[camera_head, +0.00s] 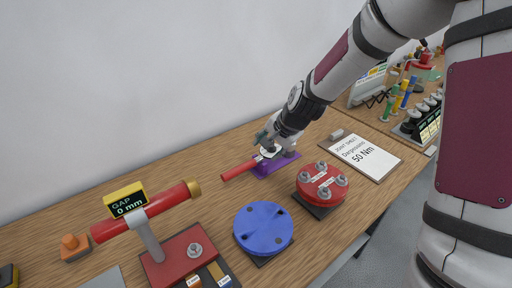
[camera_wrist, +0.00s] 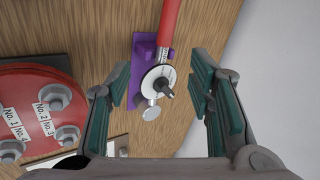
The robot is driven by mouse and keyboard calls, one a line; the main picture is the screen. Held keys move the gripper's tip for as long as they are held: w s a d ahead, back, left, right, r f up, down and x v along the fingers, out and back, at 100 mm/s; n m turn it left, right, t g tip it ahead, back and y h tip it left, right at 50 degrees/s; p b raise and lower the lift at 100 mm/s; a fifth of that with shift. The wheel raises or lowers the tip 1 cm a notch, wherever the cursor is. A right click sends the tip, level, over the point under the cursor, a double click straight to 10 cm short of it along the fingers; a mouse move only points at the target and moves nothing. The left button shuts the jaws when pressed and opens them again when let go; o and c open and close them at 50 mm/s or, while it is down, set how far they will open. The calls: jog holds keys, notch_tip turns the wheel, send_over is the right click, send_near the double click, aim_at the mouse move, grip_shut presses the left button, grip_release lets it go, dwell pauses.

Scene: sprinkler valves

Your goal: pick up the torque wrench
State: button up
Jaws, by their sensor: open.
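The torque wrench has a red handle (camera_head: 241,169) and a round dial head (camera_wrist: 158,80). It rests on a purple stand (camera_head: 265,168), which also shows in the wrist view (camera_wrist: 139,68). In the wrist view the red handle (camera_wrist: 170,24) runs up out of the picture. My gripper (camera_head: 266,139) is over the head end of the wrench. In the wrist view my gripper (camera_wrist: 163,90) is open, with the dial between its two green-padded fingers and nothing visibly held. In the head view my gripper partly hides the wrench head.
A red flange (camera_head: 322,180) with several bolts stands close by, right of the stand. A blue disc (camera_head: 262,229), a red pipe fixture with a gap display (camera_head: 125,201) and a "50 Nm" sheet (camera_head: 365,155) share the wooden table. A white wall (camera_head: 130,80) rises behind.

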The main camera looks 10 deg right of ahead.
aim_at(252, 162)
jog(key=w+f, duration=0.2)
jog(key=f, duration=0.1)
jog(key=w+a+f+m, duration=0.1)
jog(key=w+f, duration=0.1)
jog(key=f, duration=0.2)
jog(key=w+a+f+m, duration=0.1)
jog(key=w+f, duration=0.1)
jog(key=f, duration=0.1)
jog(key=shift+w+a+f, duration=0.15)
jog(key=shift+w+f, duration=0.1)
jog(key=shift+f, duration=0.1)
jog(key=shift+w+a+x, duration=0.1)
jog(key=shift+a+x, duration=0.05)
jog(key=shift+x, duration=1.15)
jog(key=shift+w+a+x, duration=0.15)
jog(key=shift+x, duration=1.15)
jog(key=shift+r, duration=0.2)
grip_shut()
jog(key=shift+r, duration=0.1)
